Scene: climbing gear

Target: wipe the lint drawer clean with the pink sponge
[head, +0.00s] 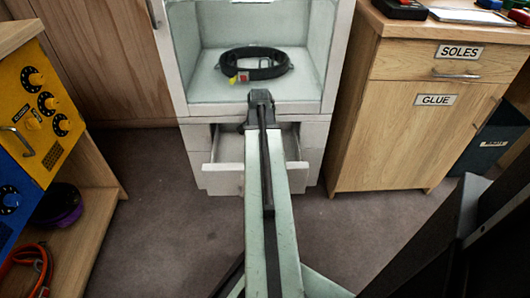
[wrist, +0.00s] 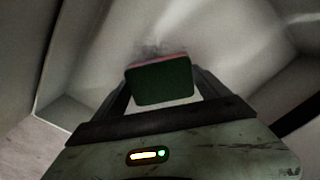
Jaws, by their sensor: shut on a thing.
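The lint drawer (head: 222,178) is pulled open at the bottom of the white cabinet, with my arm reaching over it in the head view. In the wrist view my gripper (wrist: 162,82) is shut on the pink sponge (wrist: 160,86). The sponge shows a dark green face towards the camera and a thin pink edge at the top. Pale drawer walls surround it, and a grey smudge of lint (wrist: 150,50) lies just beyond its pink edge. Whether the sponge touches the drawer surface cannot be told. My arm hides the sponge and fingers in the head view.
An open bay above the drawer holds a black ring-shaped strap (head: 255,66) with a yellow tag. A wooden cabinet (head: 415,130) labelled SOLES and GLUE stands at right. A blue and yellow panel (head: 35,115) stands at left. Carpet (head: 165,235) is clear on both sides of my arm.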

